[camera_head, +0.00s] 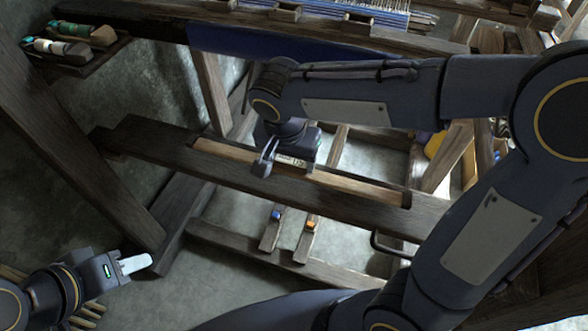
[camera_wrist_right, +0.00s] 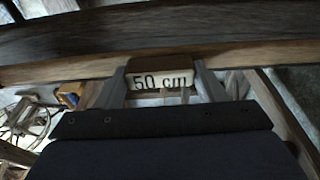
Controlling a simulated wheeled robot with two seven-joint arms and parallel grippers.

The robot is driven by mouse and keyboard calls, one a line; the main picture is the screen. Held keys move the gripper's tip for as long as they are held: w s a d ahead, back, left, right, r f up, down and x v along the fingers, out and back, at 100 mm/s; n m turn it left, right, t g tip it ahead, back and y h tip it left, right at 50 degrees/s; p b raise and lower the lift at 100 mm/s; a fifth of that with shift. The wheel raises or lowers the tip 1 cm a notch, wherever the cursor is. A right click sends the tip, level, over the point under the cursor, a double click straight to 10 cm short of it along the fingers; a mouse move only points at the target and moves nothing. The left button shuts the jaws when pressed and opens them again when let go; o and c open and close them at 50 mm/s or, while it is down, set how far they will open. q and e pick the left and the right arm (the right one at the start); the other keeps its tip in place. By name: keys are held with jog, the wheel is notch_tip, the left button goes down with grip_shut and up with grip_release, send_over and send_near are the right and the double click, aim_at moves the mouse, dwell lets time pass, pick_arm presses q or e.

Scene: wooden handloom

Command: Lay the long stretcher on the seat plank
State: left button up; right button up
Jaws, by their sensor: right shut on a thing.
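The long stretcher (camera_head: 358,187) is a slim, lighter brown bar with a dark right end. It lies lengthwise along the dark seat plank (camera_head: 160,143) in the head view; whether its underside touches the plank all along I cannot tell. My right gripper (camera_head: 276,164) is shut on the stretcher left of its middle and hides part of it. In the right wrist view, a pale "50 cm" label (camera_wrist_right: 160,82) shows between the fingers of the right gripper (camera_wrist_right: 162,92). My left gripper (camera_head: 134,263) is low at the left, away from the plank; its pale fingers' gap is unclear.
A dark wooden loom post (camera_head: 75,150) slants down the left side. A small tray with spools (camera_head: 62,48) is at top left. The warp threads (camera_head: 365,14) and blue cloth (camera_head: 240,45) are at the back. Pedals with blue and orange blocks (camera_head: 311,225) lie below the plank.

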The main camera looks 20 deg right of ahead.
aim_at(294, 168)
jog(key=shift+w+d+f, duration=0.25)
jog(key=shift+f, duration=0.2)
jog(key=shift+b+x, duration=0.6)
jog(key=shift+x, duration=1.3)
jog(key=shift+s, duration=0.1)
jog(key=shift+f, duration=0.2)
jog(key=o, duration=1.1)
jog(key=shift+r, duration=0.1)
